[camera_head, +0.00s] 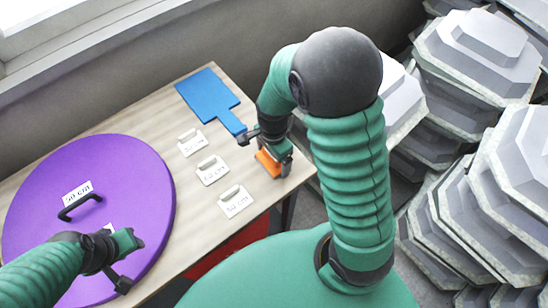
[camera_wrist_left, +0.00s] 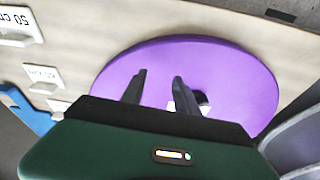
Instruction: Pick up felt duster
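The felt duster, seemingly the small orange block (camera_head: 268,162), lies near the right end of the wooden table. My right gripper (camera_head: 266,151) is over it, with its fingers spread on either side. Contact with the block cannot be made out, and part of it is hidden by the gripper. My left gripper (camera_head: 130,262) is open and empty above the purple disc (camera_head: 120,175). In the left wrist view, the two dark fingers of my left gripper (camera_wrist_left: 159,80) stand apart over the purple disc (camera_wrist_left: 230,75).
A blue paddle-shaped board (camera_head: 207,93) lies at the table's back. Several white labelled plates with handles, one of them nearest the front (camera_head: 236,202), lie mid-table. The purple disc has a black handle (camera_head: 78,205). Stacked grey moulds (camera_head: 480,55) crowd the right. A red object (camera_head: 225,248) is below the table edge.

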